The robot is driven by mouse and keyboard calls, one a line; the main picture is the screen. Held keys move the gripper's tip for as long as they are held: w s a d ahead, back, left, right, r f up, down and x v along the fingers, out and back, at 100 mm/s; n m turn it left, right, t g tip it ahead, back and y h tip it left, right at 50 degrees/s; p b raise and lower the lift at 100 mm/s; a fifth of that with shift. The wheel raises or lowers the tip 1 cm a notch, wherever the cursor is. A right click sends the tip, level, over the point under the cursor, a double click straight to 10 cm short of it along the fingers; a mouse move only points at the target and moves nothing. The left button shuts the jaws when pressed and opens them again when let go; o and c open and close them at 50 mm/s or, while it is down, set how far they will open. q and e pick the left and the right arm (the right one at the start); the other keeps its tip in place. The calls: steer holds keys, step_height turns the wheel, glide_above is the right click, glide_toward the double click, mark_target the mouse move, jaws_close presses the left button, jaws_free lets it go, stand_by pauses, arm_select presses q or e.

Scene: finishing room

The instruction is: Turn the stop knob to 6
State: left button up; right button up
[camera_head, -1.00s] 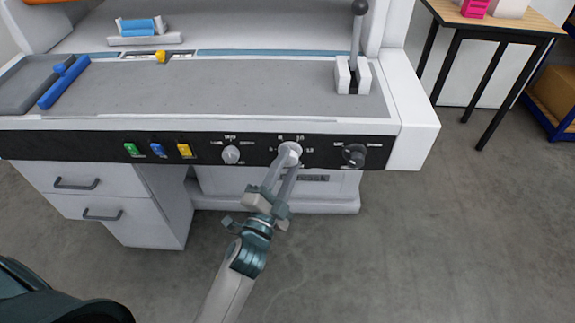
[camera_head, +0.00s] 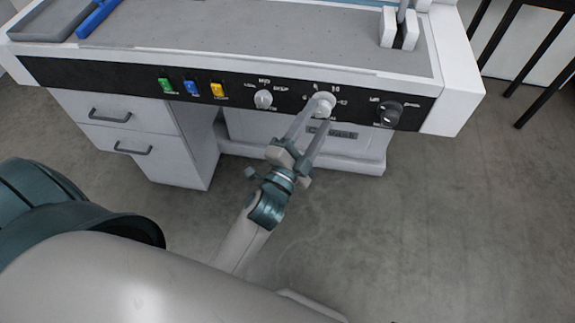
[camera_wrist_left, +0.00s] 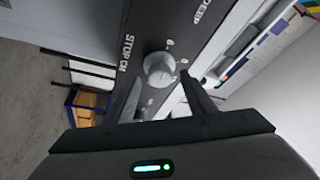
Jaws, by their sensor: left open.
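The stop knob (camera_head: 323,105) is a round, light grey knob on the black front panel, with small markings around it. It also shows in the left wrist view (camera_wrist_left: 160,69), next to lettering that starts with "STOP". My left gripper (camera_head: 313,117) is open at this knob, its fingers pointing at the panel. In the left wrist view the fingertips (camera_wrist_left: 162,82) show on either side of the knob's near edge; I cannot tell whether they touch it. The knob's pointer and exact setting are too small to read. My right gripper is not in view.
Left of the stop knob are another light knob (camera_head: 263,99) and green, blue and yellow switches (camera_head: 191,88). A dark knob (camera_head: 388,114) is to its right. White drawers (camera_head: 122,130) stand below left. The floor in front is clear.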

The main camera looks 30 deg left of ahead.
arm_select(q)
steer(key=b+v, duration=0.2)
steer(key=v, duration=1.3)
steer(key=shift+s+b, duration=0.25)
steer(key=shift+b, duration=0.1)
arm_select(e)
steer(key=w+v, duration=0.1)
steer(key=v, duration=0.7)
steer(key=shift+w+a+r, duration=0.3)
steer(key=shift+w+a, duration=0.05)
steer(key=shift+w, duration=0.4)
arm_select(q)
steer(key=shift+f, duration=0.15)
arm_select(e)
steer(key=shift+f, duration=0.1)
